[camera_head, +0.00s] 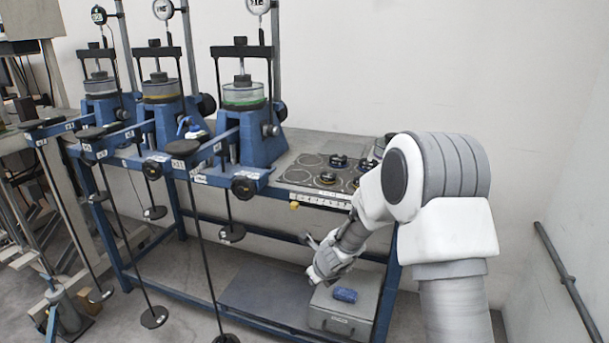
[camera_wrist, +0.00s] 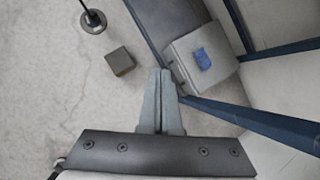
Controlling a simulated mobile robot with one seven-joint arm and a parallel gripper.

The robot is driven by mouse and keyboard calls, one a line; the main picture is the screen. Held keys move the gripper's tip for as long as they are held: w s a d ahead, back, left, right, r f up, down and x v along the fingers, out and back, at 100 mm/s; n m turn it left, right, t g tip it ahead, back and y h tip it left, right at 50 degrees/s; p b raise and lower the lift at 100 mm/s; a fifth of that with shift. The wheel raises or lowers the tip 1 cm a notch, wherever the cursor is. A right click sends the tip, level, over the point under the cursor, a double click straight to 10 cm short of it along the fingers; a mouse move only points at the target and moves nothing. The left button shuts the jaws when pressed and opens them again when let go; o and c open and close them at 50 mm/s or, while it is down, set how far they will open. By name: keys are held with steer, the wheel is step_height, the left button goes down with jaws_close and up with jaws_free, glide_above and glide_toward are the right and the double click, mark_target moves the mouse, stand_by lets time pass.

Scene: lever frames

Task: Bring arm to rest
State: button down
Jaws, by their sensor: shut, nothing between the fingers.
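My gripper (camera_wrist: 160,76) shows in the wrist view with its two grey fingers together and nothing between them. It points down over the concrete floor, beside a grey box with a blue item on top, and appears to touch nothing. In the head view my white and grey arm reaches from the right side, bent down in front of the blue bench (camera_head: 285,234). Its wrist end is low, above and left of the grey box. The fingertips cannot be made out clearly there.
The grey box (camera_head: 325,321) carries a blue item (camera_head: 345,295) and sits on the low shelf. Blue test presses (camera_head: 262,140) stand on the bench, with hanging weights (camera_head: 155,317) at its front. A small brown block (camera_wrist: 120,62) lies on the floor. A wall is at right.

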steer(key=s+r+n+y, duration=0.1)
steer(key=s+r+n, duration=0.55)
steer(key=r, duration=0.35)
steer(key=s+r+n+y, duration=0.1)
steer(key=s+r+n, duration=0.4)
steer(key=r+n, duration=0.45)
steer(key=s+d+r+n+h, duration=0.15)
steer(key=s+d+n, duration=0.25)
steer(key=s, duration=0.4)
steer(key=s+d+r+n+h, duration=0.1)
steer(key=s+d+r+n, duration=0.25)
steer(key=s, duration=0.35)
steer(key=s+d+r+n+h, duration=0.2)
steer(key=s+d+n, duration=0.25)
steer(key=s, duration=0.35)
step_height(320, 180, up, 21)
steer(key=p, duration=2.1)
steer(key=shift+w+a, duration=0.25)
steer(key=shift+a, duration=0.2)
steer(key=shift+a+n+y, duration=0.1)
steer(key=shift+n+y, duration=0.15)
steer(key=shift+n, duration=0.05)
